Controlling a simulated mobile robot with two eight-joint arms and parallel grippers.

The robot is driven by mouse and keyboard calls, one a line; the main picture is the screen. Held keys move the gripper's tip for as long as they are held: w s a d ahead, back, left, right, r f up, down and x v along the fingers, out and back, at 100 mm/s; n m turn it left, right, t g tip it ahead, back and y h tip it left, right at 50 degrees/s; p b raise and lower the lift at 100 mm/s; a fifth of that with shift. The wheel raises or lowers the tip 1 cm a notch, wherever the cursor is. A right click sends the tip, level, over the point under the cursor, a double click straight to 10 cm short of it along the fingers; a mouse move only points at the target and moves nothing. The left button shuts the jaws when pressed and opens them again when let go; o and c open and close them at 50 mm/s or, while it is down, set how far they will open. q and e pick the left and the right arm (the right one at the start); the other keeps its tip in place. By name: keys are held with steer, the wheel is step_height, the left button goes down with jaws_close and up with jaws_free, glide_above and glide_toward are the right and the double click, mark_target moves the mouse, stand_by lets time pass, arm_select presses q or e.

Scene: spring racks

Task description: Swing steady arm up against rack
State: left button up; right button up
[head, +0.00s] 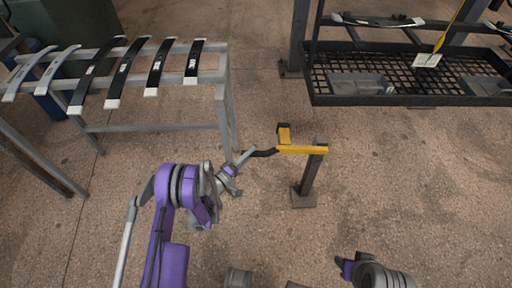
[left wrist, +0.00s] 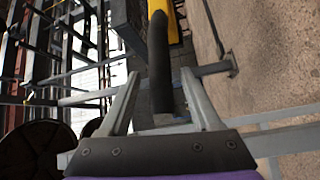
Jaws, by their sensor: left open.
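The yellow steady arm (head: 300,149) sits level on top of a dark post (head: 311,172). It has a short upright yellow piece with a dark top and a black handle (head: 264,153) pointing left. My left gripper (head: 247,157) is at the free end of this handle. In the left wrist view, the black handle (left wrist: 160,60) lies between the two spread fingers of my left gripper (left wrist: 161,76), with a gap beside them. Whether a finger touches it cannot be told. My right gripper (head: 342,266) is low at the right, its fingers too small to judge.
A black mesh rack (head: 400,98) stands at the upper right, clear of the steady arm. A grey stand (head: 150,127) at the upper left bears several dark and silver leaf springs (head: 127,70). The floor (head: 380,190) around the post is bare.

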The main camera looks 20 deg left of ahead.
arm_select(q)
steer(key=shift+x, duration=2.2)
steer(key=shift+c, duration=0.2)
jaws_close()
